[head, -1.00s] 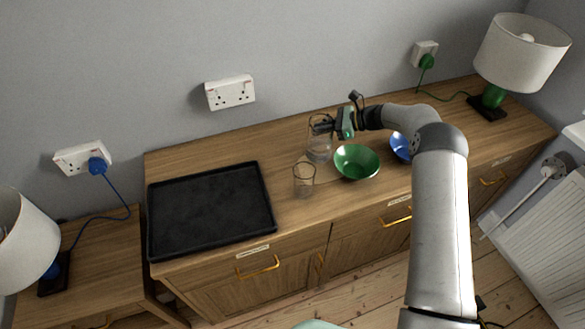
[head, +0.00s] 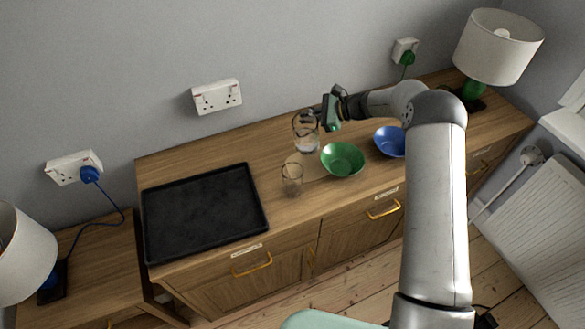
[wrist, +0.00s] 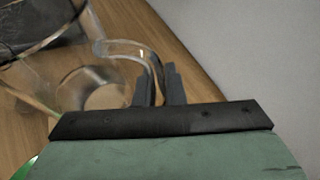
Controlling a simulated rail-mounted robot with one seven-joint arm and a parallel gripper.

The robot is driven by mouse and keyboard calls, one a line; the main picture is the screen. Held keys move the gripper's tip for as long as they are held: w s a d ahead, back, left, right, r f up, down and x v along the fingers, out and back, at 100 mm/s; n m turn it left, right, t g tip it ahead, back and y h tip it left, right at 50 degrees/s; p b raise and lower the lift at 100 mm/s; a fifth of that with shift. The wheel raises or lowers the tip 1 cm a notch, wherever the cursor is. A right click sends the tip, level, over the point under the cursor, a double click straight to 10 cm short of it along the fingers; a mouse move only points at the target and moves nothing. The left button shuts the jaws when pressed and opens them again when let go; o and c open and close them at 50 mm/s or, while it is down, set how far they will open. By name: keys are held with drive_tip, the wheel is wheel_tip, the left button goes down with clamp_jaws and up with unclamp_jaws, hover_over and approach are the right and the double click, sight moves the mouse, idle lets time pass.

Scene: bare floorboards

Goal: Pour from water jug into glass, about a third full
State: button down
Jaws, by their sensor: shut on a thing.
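The clear water jug (head: 306,134) is over the wooden sideboard, behind and slightly right of the glass. It looks upright and appears slightly raised, with a pale patch on the wood below it. My gripper (head: 326,122) comes from the right and is shut on the jug's handle; in the wrist view the handle (wrist: 135,48) runs between the two dark fingers (wrist: 160,88). The jug body (wrist: 85,75) fills the left of that view. The water level is hard to make out. The clear glass (head: 291,182) stands upright near the sideboard's front edge, apart from the jug, and looks empty.
A green bowl (head: 342,160) sits right of the glass, close to the jug. A blue bowl (head: 390,142) is further right, beside my arm. A black tray (head: 204,211) covers the sideboard's left part. A lamp (head: 497,48) stands at the far right. The wall is close behind.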

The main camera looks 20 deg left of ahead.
sight(304, 117)
drive_tip(key=shift+s+r+n+t+b, duration=0.55)
drive_tip(key=shift+s+n+t, duration=0.05)
drive_tip(key=shift+s, duration=0.05)
drive_tip(key=s+n+b, duration=0.1)
drive_tip(key=b, duration=0.2)
drive_tip(key=shift+s+a+t, duration=0.1)
drive_tip(key=shift+s+t, duration=0.15)
drive_tip(key=shift+t, duration=0.15)
drive_tip(key=shift+s+r+n+t+b, duration=0.45)
drive_tip(key=shift+n+b, duration=0.25)
drive_tip(key=shift+b, duration=0.55)
drive_tip(key=shift+s+r+n+t+b, duration=0.15)
drive_tip(key=shift+r+n+t+b, duration=0.45)
drive_tip(key=shift+r+b, duration=0.4)
drive_tip(key=shift+s+r+b, duration=0.25)
drive_tip(key=shift+r+b, duration=0.05)
drive_tip(key=shift+r, duration=0.3)
drive_tip(key=shift+s+r+n+t+b, duration=0.2)
drive_tip(key=shift+r+n+t+b, duration=0.15)
drive_tip(key=shift+r+n+b, duration=0.25)
drive_tip(key=shift+s+a+r+n+t+b, duration=0.1)
drive_tip(key=shift+s+r+n+t+b, duration=0.35)
drive_tip(key=shift+s+r+b, duration=0.35)
drive_tip(key=shift+s+r+n+b, duration=0.25)
drive_tip(key=shift+s+r+b, duration=0.1)
drive_tip(key=shift+b, duration=0.8)
